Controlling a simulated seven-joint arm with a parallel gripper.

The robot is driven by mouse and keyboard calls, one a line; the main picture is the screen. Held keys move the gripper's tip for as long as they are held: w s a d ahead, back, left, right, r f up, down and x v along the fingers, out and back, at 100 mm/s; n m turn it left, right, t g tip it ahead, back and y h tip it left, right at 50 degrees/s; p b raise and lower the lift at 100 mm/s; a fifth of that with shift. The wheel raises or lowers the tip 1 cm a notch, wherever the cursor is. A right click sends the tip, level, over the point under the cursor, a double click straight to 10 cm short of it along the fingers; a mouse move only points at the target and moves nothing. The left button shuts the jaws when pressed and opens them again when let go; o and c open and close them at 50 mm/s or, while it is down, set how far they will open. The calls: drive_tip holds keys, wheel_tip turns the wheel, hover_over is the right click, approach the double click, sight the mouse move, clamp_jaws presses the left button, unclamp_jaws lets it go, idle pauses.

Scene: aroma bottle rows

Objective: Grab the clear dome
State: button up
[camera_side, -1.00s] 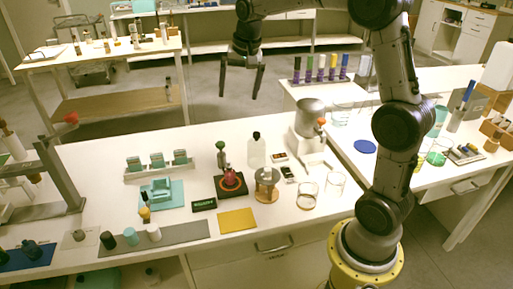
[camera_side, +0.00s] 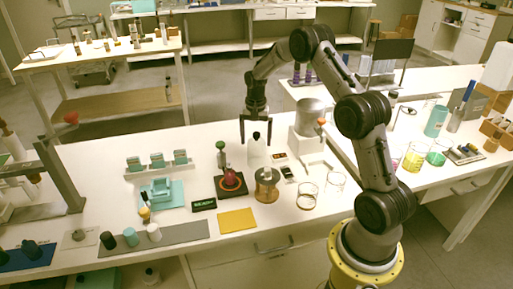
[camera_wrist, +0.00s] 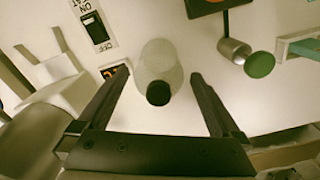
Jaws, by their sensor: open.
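The clear dome (camera_side: 257,154) stands upright on the white table, a pale translucent cover with a black knob on top. My gripper (camera_side: 255,130) is open and points down over it, with the black knob between the fingers. In the wrist view the dome (camera_wrist: 160,56) lies between the open fingertips of my gripper (camera_wrist: 158,76). Its black knob faces the camera, and a gap shows on each side of the dome. I cannot tell exactly how far down its sides the fingertips reach.
A white and grey machine (camera_side: 309,125) stands close on the right. A round wooden stand (camera_side: 266,192) is in front, and a black base with a red item (camera_side: 231,184) is front left. Switch labels (camera_wrist: 95,27) lie near the dome. Glass beakers (camera_side: 307,196) stand front right.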

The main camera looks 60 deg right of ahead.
sight(256, 152)
drive_tip(key=shift+f, duration=3.1)
drive_tip(key=c, duration=1.3)
drive_tip(key=shift+r, duration=0.1)
